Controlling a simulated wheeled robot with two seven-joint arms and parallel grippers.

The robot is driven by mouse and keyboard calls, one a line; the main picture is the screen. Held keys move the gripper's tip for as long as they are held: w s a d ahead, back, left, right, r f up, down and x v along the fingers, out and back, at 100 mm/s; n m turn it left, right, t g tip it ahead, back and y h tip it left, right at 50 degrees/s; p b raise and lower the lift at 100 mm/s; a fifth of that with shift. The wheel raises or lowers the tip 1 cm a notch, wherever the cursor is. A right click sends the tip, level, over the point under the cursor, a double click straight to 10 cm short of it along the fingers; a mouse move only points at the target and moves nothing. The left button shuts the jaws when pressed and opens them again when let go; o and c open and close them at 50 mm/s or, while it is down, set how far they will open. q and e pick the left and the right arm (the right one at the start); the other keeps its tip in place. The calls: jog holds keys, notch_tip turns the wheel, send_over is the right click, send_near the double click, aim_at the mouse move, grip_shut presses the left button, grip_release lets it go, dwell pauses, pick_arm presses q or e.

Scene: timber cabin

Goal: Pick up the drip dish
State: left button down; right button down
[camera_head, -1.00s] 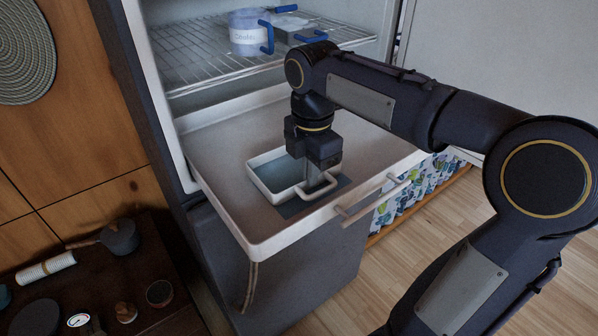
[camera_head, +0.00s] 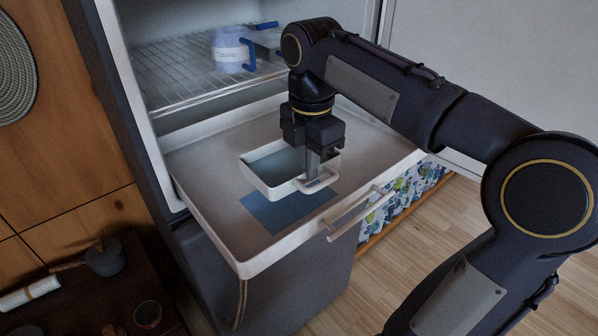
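The drip dish (camera_head: 262,187) is a small white rectangular dish with a blue-grey inside and a loop handle at its front. It is raised above the pulled-out white drawer (camera_head: 212,222), with a blue rectangle (camera_head: 285,211) showing on the drawer floor below it. My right gripper (camera_head: 314,182) points down and is shut on the dish's handle side. The gripper hides the dish's right part and some of the handle. My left gripper is out of view.
The wire rack (camera_head: 185,85) above holds a labelled jug (camera_head: 232,50) with a blue handle and a metal container behind my arm. The drawer has raised walls and a front bar handle (camera_head: 357,214). A dark surface at lower left holds a pan (camera_head: 105,257).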

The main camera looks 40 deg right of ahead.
jog(key=s+d+r, duration=0.7)
jog(key=s, duration=0.1)
jog(key=shift+s+d, duration=0.2)
jog(key=shift+s, duration=0.15)
dwell(0.4)
